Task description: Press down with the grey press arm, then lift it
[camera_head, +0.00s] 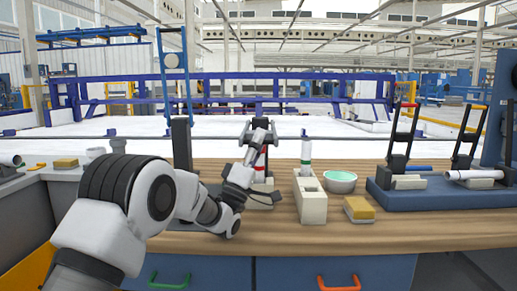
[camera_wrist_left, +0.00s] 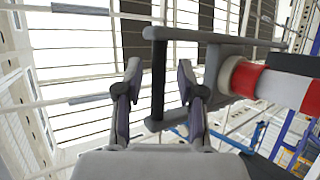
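The grey press arm shows in the head view as a dark handle frame (camera_head: 259,123) above the bench, partly hidden by my left gripper. In the left wrist view its handle bar (camera_wrist_left: 158,85) lies between the two fingers of my left gripper (camera_wrist_left: 159,68). The fingers are open, with a gap on each side of the bar. In the head view my left gripper (camera_head: 262,138) points up and away at the handle. A white pipe with a red band (camera_wrist_left: 305,92) is beside the handle; its lower part is partly hidden in the head view. My right gripper is not in view.
A blue base (camera_head: 430,200) with upright handle frames stands further right. The front bench edge is clear.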

